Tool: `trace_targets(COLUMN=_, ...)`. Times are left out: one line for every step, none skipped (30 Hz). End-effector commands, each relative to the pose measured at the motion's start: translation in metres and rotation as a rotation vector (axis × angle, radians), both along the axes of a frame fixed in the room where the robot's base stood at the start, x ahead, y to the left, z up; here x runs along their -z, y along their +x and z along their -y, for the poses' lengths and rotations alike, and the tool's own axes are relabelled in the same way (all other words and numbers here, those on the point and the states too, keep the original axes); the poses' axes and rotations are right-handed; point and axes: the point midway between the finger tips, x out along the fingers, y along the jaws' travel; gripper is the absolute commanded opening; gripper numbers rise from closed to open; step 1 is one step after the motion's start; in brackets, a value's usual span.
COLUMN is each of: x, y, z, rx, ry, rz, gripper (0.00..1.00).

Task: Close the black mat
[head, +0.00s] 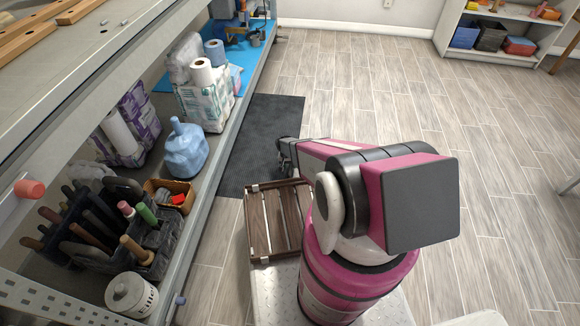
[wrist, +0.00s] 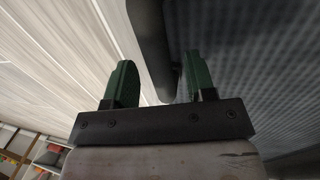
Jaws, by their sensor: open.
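The black mat (head: 262,130) lies spread flat on the floor beside the lower shelf in the head view. In the wrist view its ribbed dark surface (wrist: 255,60) fills the right side. A smooth dark strip (wrist: 152,40), seemingly the mat's edge, runs down between the green fingers. My gripper (head: 283,152) is low at the mat's right edge in the head view. In the wrist view my gripper (wrist: 160,85) is open, one finger over the floor side and one over the mat side. I cannot tell whether either finger touches the mat.
A slatted brown wooden crate (head: 268,215) sits just in front of the mat, below my arm. A long shelf (head: 205,200) with bottles, paper rolls and tools borders the left. A white rack (head: 500,30) stands far right. The wooden floor (head: 460,130) to the right is clear.

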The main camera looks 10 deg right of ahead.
Motion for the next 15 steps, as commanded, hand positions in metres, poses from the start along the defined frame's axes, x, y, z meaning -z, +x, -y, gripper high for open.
trace_targets(x=0.0035, y=0.0, z=0.0006, rx=0.0, ry=0.0, rz=0.0, gripper=0.51)
trace_targets(x=0.0042, y=-0.0003, z=0.0008, rx=0.0, ry=0.0, rz=0.0, gripper=0.51)
trace_targets(x=0.0049, y=-0.0005, z=0.0011, rx=0.0, ry=0.0, rz=0.0, gripper=0.51)
trace_targets(x=0.005, y=-0.0007, z=0.001, rx=0.0, ry=0.0, rz=0.0, gripper=0.51)
trace_targets(x=0.0048, y=-0.0008, z=0.0011, rx=0.0, ry=0.0, rz=0.0, gripper=0.51)
trace_targets(x=0.0046, y=-0.0009, z=0.0011, rx=0.0, ry=0.0, rz=0.0, gripper=0.51)
trace_targets(x=0.0045, y=-0.0009, z=0.0011, rx=0.0, ry=0.0, rz=0.0, gripper=0.51)
trace_targets(x=0.0045, y=-0.0009, z=0.0011, rx=0.0, ry=0.0, rz=0.0, gripper=0.51)
trace_targets(x=0.0044, y=-0.0009, z=0.0011, rx=0.0, ry=0.0, rz=0.0, gripper=0.51)
trace_targets(x=0.0044, y=-0.0009, z=0.0011, rx=0.0, ry=0.0, rz=0.0, gripper=0.41)
trace_targets(x=0.0044, y=-0.0009, z=0.0011, rx=0.0, ry=0.0, rz=0.0, gripper=0.31)
trace_targets(x=0.0044, y=-0.0008, z=0.0011, rx=0.0, ry=0.0, rz=0.0, gripper=0.18)
trace_targets(x=0.0043, y=-0.0008, z=0.0011, rx=0.0, ry=0.0, rz=0.0, gripper=0.08)
trace_targets(x=0.0043, y=-0.0008, z=0.0011, rx=0.0, ry=0.0, rz=0.0, gripper=0.0)
trace_targets(x=0.0043, y=-0.0008, z=0.0012, rx=0.0, ry=0.0, rz=0.0, gripper=0.0)
